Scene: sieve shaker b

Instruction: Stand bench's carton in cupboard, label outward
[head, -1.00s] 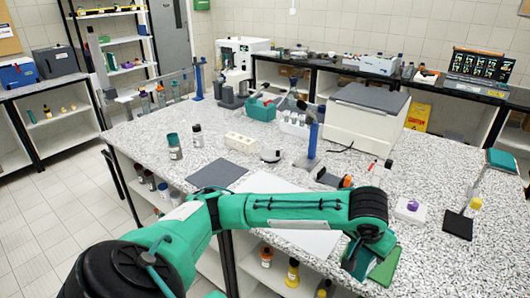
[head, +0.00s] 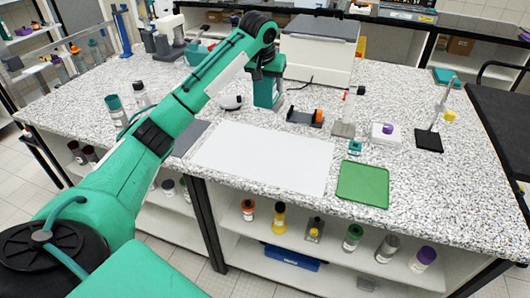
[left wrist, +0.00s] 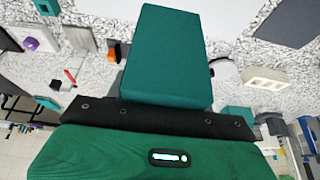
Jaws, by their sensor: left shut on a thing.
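My left arm reaches across the bench (head: 350,220) in the head view. My left gripper (head: 268,96) points down over the bench, in front of the large white box with a grey lid. In the left wrist view a teal block (left wrist: 165,60) stands out from the gripper's black bar and covers the place between the fingertips. My right gripper is not in view.
A white sheet (head: 265,158) and a green mat (head: 362,184) lie on the bench's front part. A black tool with an orange end (head: 305,117) stands near my gripper. The white instrument (head: 318,50) is behind it. Bottles stand on shelves below the bench.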

